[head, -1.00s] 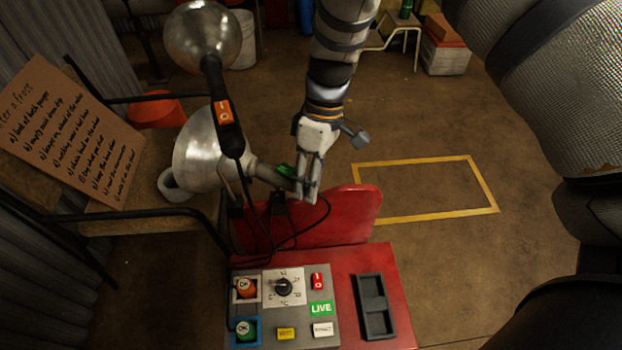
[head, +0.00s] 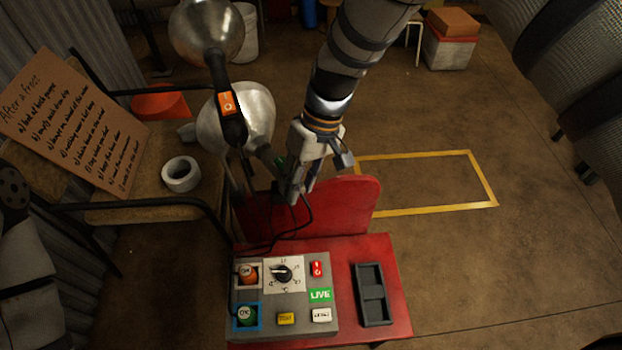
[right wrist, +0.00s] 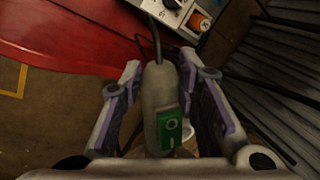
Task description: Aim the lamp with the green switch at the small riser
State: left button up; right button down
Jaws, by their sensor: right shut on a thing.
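The lamp with the green switch has a round silver reflector (head: 240,112) and a grey handle (head: 266,157), partly behind my right wrist and gripper. Its green switch (right wrist: 170,128) shows clearly in the right wrist view. My right gripper (head: 293,188) is shut on this lamp's handle, one finger on each side, above the red box. A second lamp (head: 205,32), with an orange switch (head: 227,103), stands just left of it, and its handle overlaps the green-switch lamp in the head view. I cannot make out the small riser. My left gripper is not in view.
The red box (head: 392,285) carries a panel with a dial (head: 282,273), buttons and a green LIVE label. Black cables hang by the lamps. Floor inside the yellow outline (head: 425,208) is clear.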

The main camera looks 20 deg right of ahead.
jog(key=c, duration=1.2)
grip_release()
jog(key=v, duration=1.2)
